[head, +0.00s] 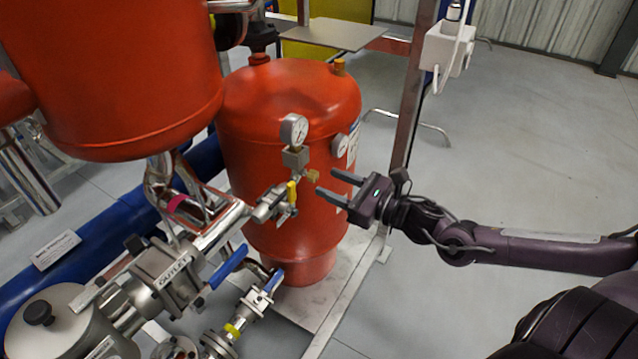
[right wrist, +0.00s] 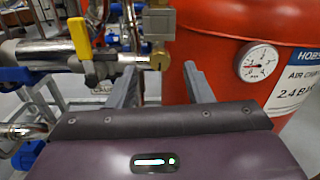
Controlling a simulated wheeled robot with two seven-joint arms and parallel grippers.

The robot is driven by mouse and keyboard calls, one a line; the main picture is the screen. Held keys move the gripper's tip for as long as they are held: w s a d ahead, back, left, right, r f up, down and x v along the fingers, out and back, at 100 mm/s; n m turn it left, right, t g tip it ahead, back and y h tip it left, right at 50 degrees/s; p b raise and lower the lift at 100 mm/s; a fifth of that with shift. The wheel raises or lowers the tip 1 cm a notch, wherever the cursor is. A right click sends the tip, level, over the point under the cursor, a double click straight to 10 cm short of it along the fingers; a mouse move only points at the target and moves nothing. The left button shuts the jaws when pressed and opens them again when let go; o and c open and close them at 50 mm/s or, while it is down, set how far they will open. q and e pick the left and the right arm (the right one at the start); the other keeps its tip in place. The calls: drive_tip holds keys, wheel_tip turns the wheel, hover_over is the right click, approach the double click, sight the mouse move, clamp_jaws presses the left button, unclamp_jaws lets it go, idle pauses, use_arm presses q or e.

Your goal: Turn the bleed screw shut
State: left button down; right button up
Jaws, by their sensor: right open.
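The bleed screw (head: 313,175) is a small brass piece beside the grey block under the pressure gauge (head: 294,130). My right gripper (head: 327,183) is open and empty, just right of the screw in the head view. In the right wrist view its two fingers (right wrist: 160,70) point toward the screw, which lies between their tips in the picture. I see no contact, and the remaining distance is hard to judge. My left gripper is not in view.
A yellow-handled valve (head: 292,192) sits just left of the screw, on a steel pipe. The red air chamber (head: 290,220) stands close behind, with a small dial (right wrist: 258,62) on it. A metal post (head: 408,110) rises behind my right gripper. Floor to the right is clear.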

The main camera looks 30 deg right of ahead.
sight(316, 177)
drive_tip(key=shift+w+a, duration=0.4)
drive_tip(key=shift+w, duration=0.15)
drive_tip(key=shift+w+a, duration=0.25)
drive_tip(key=shift+w, duration=0.4)
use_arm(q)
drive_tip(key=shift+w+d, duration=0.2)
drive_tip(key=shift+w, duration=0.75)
use_arm(e)
drive_tip(key=shift+w+a, duration=0.35)
drive_tip(key=shift+w, duration=0.1)
drive_tip(key=c, duration=1)
